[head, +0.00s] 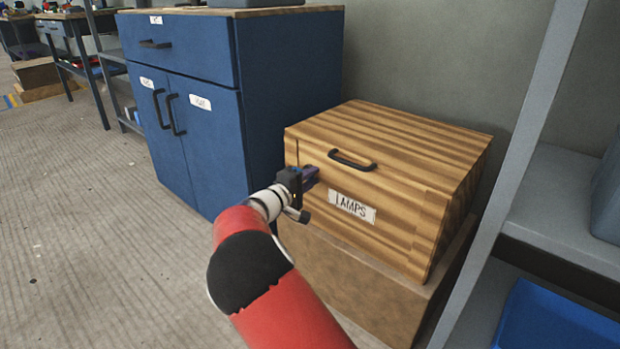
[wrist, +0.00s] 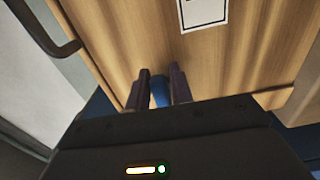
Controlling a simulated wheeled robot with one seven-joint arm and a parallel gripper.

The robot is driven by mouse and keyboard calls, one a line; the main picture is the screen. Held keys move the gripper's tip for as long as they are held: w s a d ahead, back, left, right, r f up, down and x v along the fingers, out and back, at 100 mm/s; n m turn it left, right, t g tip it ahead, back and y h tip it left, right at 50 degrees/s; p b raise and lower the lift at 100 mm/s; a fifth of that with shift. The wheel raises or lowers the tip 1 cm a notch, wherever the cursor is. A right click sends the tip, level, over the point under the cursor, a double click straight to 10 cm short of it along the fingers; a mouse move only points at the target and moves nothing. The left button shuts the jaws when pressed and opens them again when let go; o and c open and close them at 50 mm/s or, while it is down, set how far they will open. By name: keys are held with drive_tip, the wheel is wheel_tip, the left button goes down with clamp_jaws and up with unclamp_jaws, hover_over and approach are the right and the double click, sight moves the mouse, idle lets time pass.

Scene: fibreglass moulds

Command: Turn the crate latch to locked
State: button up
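The crate (head: 395,150) is a striped wooden box with a "LAMPS" label and a black bar handle on its front. My gripper (head: 312,176) is at the left part of the crate's front face, left of the label and below the handle. In the wrist view my two dark fingers (wrist: 161,88) stand a little apart. A small blue piece, apparently the crate latch (wrist: 161,97), fills the gap between them. My gripper looks shut on it. In the head view my gripper hides the latch, and its lock position cannot be made out.
The crate rests on a plain brown box (head: 345,275). A blue cabinet (head: 205,120) stands close on the left. A grey shelf rack (head: 565,215) with a blue bin (head: 550,320) stands close on the right. The floor at the left is open.

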drive_tip(key=shift+o, duration=1.3)
drive_tip(key=shift+a, duration=0.1)
drive_tip(key=v, duration=0.7)
drive_tip(key=shift+s+a+p, duration=0.15)
drive_tip(key=shift+s+p, duration=0.15)
drive_tip(key=shift+p, duration=0.05)
